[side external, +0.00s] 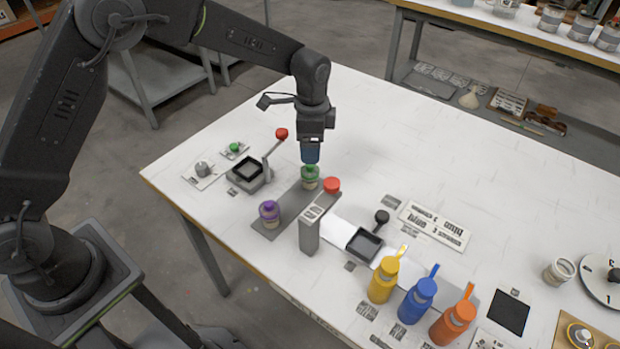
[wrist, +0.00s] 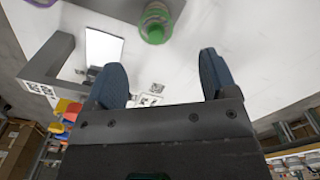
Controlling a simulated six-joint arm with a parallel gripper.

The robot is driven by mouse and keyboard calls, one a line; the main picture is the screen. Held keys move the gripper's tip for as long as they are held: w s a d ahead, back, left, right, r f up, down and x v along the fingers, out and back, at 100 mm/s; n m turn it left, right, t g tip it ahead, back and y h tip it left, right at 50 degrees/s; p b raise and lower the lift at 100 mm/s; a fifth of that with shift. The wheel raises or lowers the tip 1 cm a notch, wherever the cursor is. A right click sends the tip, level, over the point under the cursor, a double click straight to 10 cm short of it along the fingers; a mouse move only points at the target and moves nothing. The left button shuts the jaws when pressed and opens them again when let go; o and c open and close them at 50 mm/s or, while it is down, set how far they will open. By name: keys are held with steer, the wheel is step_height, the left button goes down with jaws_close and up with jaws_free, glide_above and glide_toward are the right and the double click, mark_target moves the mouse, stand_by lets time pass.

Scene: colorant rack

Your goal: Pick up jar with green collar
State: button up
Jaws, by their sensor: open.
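The jar with the green collar (side external: 310,178) stands upright on a grey rack strip (side external: 265,230) on the white table. In the wrist view the jar (wrist: 155,22) shows at the top edge, partly cut off, beyond the fingertips. My gripper (side external: 311,155) is just above the jar in the side view, with its blue fingers pointing down. In the wrist view my gripper (wrist: 160,75) has its two blue fingers spread apart with nothing between them. I cannot tell whether the fingertips touch the jar.
A jar with a purple collar (side external: 269,213) stands on the same strip. A red-topped item (side external: 332,185) and a grey post (side external: 310,232) stand close on the right. A black-topped device (side external: 248,170) is at left. Yellow, blue and orange bottles (side external: 418,300) stand in front.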

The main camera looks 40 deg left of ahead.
mark_target(310, 169)
steer(key=shift+s+f, duration=0.15)
steer(key=shift+f, duration=1.85)
steer(key=shift+s+f, duration=0.15)
steer(key=shift+f, duration=1.8)
steer(key=c, duration=1)
